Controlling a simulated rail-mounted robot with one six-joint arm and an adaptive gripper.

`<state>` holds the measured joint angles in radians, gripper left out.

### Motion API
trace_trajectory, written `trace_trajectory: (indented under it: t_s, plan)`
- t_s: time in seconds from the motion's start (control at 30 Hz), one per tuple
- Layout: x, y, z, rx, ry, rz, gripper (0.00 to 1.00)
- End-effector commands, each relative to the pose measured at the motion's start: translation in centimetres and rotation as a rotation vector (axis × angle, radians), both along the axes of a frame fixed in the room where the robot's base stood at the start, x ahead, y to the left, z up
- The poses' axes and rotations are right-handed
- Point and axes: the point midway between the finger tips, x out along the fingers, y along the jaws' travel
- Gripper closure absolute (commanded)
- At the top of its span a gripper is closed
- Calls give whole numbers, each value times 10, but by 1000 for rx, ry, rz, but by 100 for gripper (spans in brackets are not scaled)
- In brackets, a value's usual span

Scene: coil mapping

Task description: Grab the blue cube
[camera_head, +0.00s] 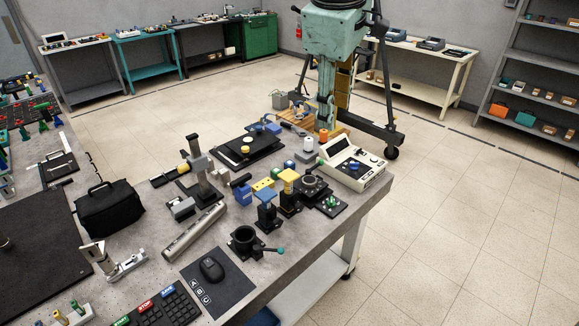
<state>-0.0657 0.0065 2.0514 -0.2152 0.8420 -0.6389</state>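A blue block (243,195) stands on the grey workbench (290,265), left of a yellow block (263,185). A dark part sits at its upper edge. A second blue piece (266,196) is the flat top of a black stand, just right of and in front of the block. Both are small here, and I cannot tell for sure which one is the blue cube. My gripper does not show in this view, so its distance to the blue pieces cannot be seen.
Close around are a yellow-topped stand (289,176), a metal upright (199,165), a long metal bar (194,231) and a black ring fixture (243,240). A white console (352,165) stands at the right end. A teal machine (335,45) stands behind the bench.

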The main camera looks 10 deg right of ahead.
Motion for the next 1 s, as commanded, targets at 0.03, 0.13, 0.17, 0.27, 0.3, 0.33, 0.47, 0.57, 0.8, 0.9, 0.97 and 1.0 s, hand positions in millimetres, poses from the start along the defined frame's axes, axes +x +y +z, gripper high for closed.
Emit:
trace_trajectory:
  t_s: [0.03,0.13,0.17,0.27,0.3,0.33,0.47,0.57,0.8,0.9,0.97,1.0]
  plan:
    - [11,1,-3,-10,7,22,61]
    - [32,2,-8,-31,19,69,61]
    - [38,2,-10,-37,23,85,61]
    - [59,3,-17,-59,34,133,61]
    - [67,3,-20,-67,39,153,61]
    - [73,4,-22,-74,43,167,61]
    - [99,5,-32,-101,58,230,61]
    - [119,7,-42,-121,71,279,61]
    - [167,12,-67,-169,102,398,61]
    - [185,14,-79,-188,115,447,61]
    - [197,15,-86,-201,122,477,61]
    - [204,16,-92,-209,130,496,61]
